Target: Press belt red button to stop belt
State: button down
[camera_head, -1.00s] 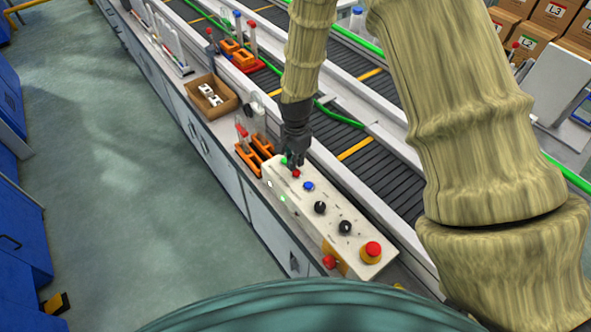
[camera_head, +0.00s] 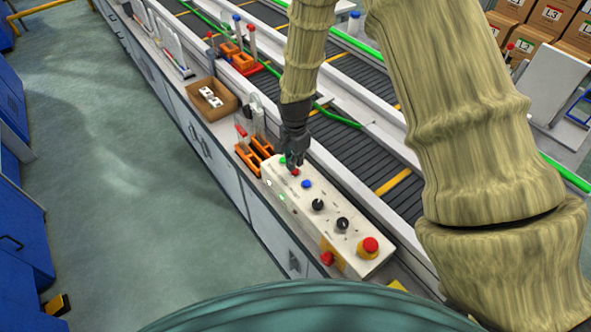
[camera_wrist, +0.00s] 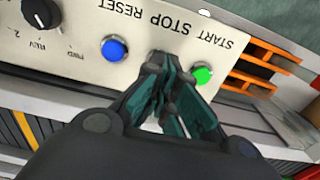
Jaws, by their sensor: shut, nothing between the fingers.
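The belt's red button (camera_head: 295,172) is on the cream control panel (camera_head: 325,225), between a green and a blue button (camera_head: 306,184). My gripper (camera_head: 293,164) is shut and empty, with its fingertips right at the red button in the head view. In the wrist view my gripper's fingertips (camera_wrist: 162,62) lie over the spot under the STOP label (camera_wrist: 176,21), between the blue button (camera_wrist: 114,48) and the green button (camera_wrist: 202,75). They hide the red button there, so I cannot tell whether they touch or press it. The conveyor belt (camera_head: 350,150) runs behind the panel.
The panel also carries two black knobs (camera_head: 318,204) and a red mushroom button (camera_head: 370,246) on a yellow base. Orange racks (camera_head: 250,155) and a cardboard box (camera_head: 212,98) stand just beyond the panel. The floor at left is clear.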

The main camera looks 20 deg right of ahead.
aim_at(295, 171)
jog(key=shift+s, duration=0.15)
jog(key=shift+f+b, duration=0.55)
jog(key=shift+f, duration=0.6)
dwell(1.1)
notch_tip(295, 171, up, 8)
jog(key=p, duration=0.5)
dwell(0.5)
dwell(0.6)
